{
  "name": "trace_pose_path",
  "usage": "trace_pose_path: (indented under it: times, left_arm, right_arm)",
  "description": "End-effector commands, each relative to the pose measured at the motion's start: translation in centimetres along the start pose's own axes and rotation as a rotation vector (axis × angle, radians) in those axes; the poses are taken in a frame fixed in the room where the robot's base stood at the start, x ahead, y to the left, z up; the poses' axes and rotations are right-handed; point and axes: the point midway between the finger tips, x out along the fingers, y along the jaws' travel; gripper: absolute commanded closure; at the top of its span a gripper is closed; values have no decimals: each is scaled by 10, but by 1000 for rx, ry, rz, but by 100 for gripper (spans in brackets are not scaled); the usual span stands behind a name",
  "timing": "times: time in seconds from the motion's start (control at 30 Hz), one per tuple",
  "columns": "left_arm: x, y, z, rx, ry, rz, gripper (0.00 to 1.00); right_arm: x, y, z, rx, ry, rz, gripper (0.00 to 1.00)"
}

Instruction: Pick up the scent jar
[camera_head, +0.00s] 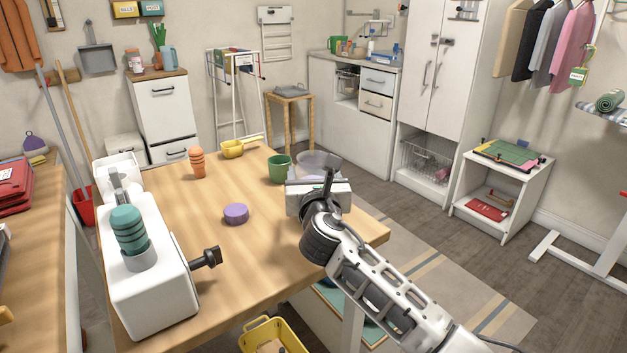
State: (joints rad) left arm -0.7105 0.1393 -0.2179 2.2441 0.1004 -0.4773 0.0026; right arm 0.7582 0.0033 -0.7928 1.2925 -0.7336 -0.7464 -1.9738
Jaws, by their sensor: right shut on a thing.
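My right gripper (318,186) is low over the far right part of the wooden table (200,315). A clear, see-through container (318,160) shows just beyond its white body. It is the likeliest scent jar, and the gripper is shut on it. The fingertips and the container's lower part are hidden, so I cannot tell whether it touches the table. A green cup (279,169) stands just left of the gripper. My left gripper is not in view.
On the table are an orange ribbed stack (197,163), a purple disc (236,213), a yellow scoop (233,149) and a white machine (150,275) with a teal stack (129,228) and black handle (206,258). A yellow bin (272,331) sits below the front edge. The table's middle has free room.

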Motion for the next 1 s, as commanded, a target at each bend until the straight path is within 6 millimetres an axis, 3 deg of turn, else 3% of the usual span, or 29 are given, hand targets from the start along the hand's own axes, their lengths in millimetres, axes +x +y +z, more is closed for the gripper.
trace_pose_path:
  times: [0.2, 0.5, 0.7, 1.0]
  left_arm:
    - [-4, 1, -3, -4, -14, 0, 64]
    - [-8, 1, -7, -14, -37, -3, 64]
    - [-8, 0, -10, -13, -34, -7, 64]
    - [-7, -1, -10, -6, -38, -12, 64]
  right_arm:
    - [0, 1, 37, 0, -13, 3, 79]
    - [-55, 20, 97, 3, -11, 7, 79]
    - [-98, 35, 113, 3, -10, 6, 79]
    - [-130, 43, 124, 3, -6, 5, 79]
